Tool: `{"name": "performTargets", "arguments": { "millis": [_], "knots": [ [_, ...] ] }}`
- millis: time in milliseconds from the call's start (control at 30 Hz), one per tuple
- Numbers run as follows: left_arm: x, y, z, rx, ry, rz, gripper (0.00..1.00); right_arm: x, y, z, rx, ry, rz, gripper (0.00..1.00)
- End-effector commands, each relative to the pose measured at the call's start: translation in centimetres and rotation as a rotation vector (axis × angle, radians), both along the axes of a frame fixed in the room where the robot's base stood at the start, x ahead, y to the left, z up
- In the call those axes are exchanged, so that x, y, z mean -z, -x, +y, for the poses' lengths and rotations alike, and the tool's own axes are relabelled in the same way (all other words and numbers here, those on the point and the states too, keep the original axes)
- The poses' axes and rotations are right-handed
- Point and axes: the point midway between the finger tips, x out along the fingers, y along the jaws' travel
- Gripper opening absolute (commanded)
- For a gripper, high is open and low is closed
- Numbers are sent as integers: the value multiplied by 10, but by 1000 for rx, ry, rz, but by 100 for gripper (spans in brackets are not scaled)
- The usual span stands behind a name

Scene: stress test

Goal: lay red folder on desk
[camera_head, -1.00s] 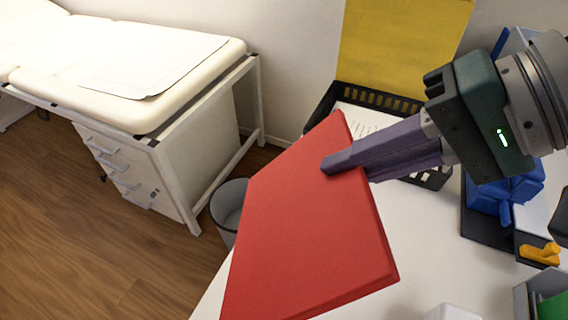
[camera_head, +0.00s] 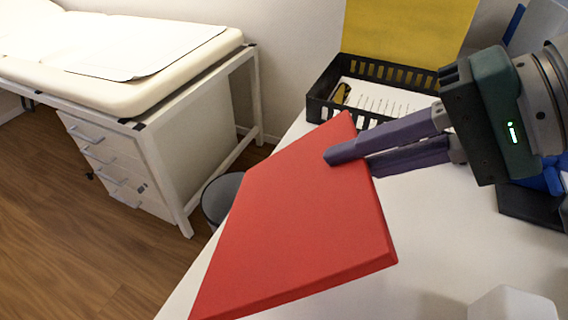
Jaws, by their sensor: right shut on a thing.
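The red folder (camera_head: 300,220) is a flat, thick-edged panel in the middle of the head view. My right gripper (camera_head: 345,160) comes in from the right and is shut on the folder's upper right edge, one finger over its face. The folder looks tilted and covers the left part of the white desk (camera_head: 440,230). I cannot tell whether its lower edge touches the desk. My left gripper does not show.
A black tray (camera_head: 320,108) with printed paper stands at the desk's back, before a yellow panel (camera_head: 405,30). A white object (camera_head: 512,305) is at the front right. A bin (camera_head: 222,195) stands beside the desk. A padded couch (camera_head: 110,85) and drawers are at left.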

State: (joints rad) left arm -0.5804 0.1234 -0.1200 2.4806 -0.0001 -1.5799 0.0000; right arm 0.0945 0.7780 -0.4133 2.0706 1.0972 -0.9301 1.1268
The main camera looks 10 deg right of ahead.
Motion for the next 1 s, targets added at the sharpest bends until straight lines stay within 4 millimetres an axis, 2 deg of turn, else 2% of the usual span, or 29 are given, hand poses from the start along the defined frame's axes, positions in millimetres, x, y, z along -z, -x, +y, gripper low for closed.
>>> {"name": "performTargets", "arguments": {
  "millis": [33,167,400,667,700,833,867,1000],
  "knots": [
    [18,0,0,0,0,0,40,15,0,0,0,-1,-2,0],
    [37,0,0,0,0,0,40,30,0,0,-1,0,-1,0],
    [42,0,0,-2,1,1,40,48,0,0,0,-2,2,0],
    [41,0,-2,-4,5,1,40,49,0,1,0,-2,1,0],
    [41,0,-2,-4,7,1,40,49,0,0,-1,0,2,16],
    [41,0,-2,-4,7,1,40,49,0,0,0,-1,1,30],
    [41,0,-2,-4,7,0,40,49,0,0,0,-1,1,33],
    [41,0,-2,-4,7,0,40,49,0,0,-1,0,1,33]
  ]
}}
